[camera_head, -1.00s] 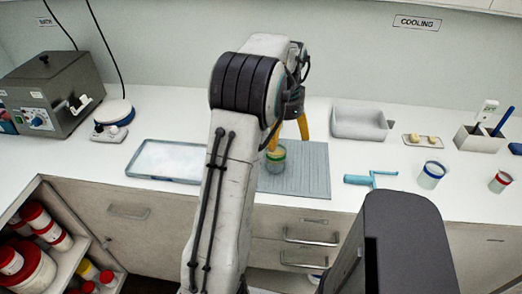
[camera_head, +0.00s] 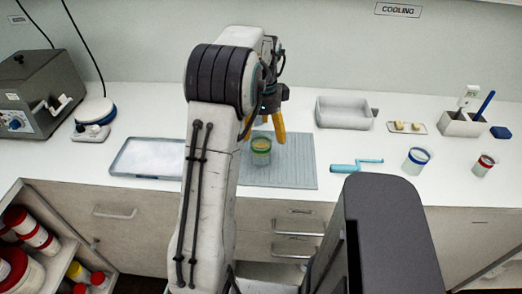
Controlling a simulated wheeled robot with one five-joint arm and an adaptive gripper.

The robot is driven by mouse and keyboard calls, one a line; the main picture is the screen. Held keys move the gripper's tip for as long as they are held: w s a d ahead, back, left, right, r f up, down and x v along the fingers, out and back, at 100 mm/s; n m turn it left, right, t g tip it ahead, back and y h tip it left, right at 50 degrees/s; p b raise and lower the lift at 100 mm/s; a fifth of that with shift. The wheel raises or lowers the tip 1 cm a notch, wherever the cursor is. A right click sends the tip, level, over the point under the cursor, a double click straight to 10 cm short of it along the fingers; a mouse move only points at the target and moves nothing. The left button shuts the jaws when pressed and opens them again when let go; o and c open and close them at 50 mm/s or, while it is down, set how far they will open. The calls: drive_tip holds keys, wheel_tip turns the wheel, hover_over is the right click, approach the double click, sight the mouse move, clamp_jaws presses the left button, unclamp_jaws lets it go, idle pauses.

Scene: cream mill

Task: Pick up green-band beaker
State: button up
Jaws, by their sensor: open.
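The green-band beaker (camera_head: 261,155) stands upright on the grey ribbed mat (camera_head: 295,170) on the counter. It is clear, with a green band near its rim and something pale yellow inside. My gripper (camera_head: 265,128) has yellow-orange fingers and is open above and just behind the beaker.
A blue-band beaker (camera_head: 416,160) and red-band beaker (camera_head: 482,166) stand at right. A turquoise tool (camera_head: 350,167) lies right of the mat, and a shallow tray (camera_head: 140,158) lies left. A grey bin (camera_head: 345,112) stands behind. The front counter between tool and blue-band beaker is clear.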

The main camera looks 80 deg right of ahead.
sight(261, 145)
drive_tip(key=f, duration=0.4)
drive_tip(key=shift+w+f, duration=0.15)
drive_tip(key=shift+w, duration=0.25)
drive_tip(key=shift+f, duration=0.7)
drive_tip(key=c, duration=1.2)
